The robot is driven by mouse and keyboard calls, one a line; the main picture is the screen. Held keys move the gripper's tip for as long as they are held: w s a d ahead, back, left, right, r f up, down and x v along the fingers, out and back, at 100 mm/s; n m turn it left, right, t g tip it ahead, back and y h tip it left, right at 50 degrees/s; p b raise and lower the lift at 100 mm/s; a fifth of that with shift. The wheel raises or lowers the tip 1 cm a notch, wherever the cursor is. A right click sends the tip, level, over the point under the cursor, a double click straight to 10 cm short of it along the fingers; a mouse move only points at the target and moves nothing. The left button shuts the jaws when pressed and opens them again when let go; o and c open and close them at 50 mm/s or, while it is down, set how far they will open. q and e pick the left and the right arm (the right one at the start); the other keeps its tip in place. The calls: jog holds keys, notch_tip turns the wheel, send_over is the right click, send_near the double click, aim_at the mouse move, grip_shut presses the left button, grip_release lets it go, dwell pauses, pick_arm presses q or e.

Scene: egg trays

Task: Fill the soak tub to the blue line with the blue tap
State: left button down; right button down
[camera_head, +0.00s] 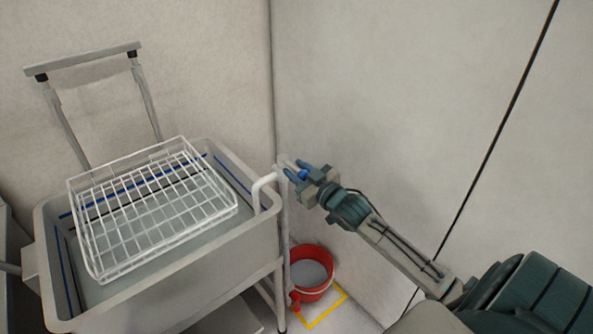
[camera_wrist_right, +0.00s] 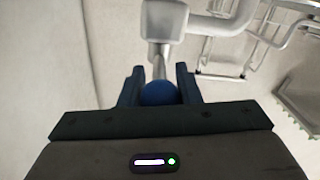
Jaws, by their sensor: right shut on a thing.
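The soak tub (camera_head: 222,261) is a grey basin on a stand at the left of the head view, with a blue line (camera_head: 232,174) on its inner wall. A grey surface shows low inside it; I cannot tell the water level against the line. A white spout (camera_head: 264,183) bends over the tub's right rim. The blue tap (camera_head: 303,174) is at the top of the pipe beside it. My right gripper (camera_head: 305,171) is shut on the blue tap; the wrist view shows its round blue knob (camera_wrist_right: 158,93) between the fingers. My left gripper is out of view.
A white wire basket (camera_head: 108,268) sits tilted over the tub. A red bucket (camera_head: 325,288) stands on the floor to the right, by a yellow floor marking (camera_head: 335,304). A grey handle frame (camera_head: 85,56) rises behind the tub. Walls close off the back and right.

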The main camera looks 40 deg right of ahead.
jog(key=c, duration=1.1)
grip_release()
jog(key=shift+d, duration=0.1)
jog(key=s+d+b, duration=0.1)
jog(key=s, duration=0.9)
jog(key=shift+s, duration=0.4)
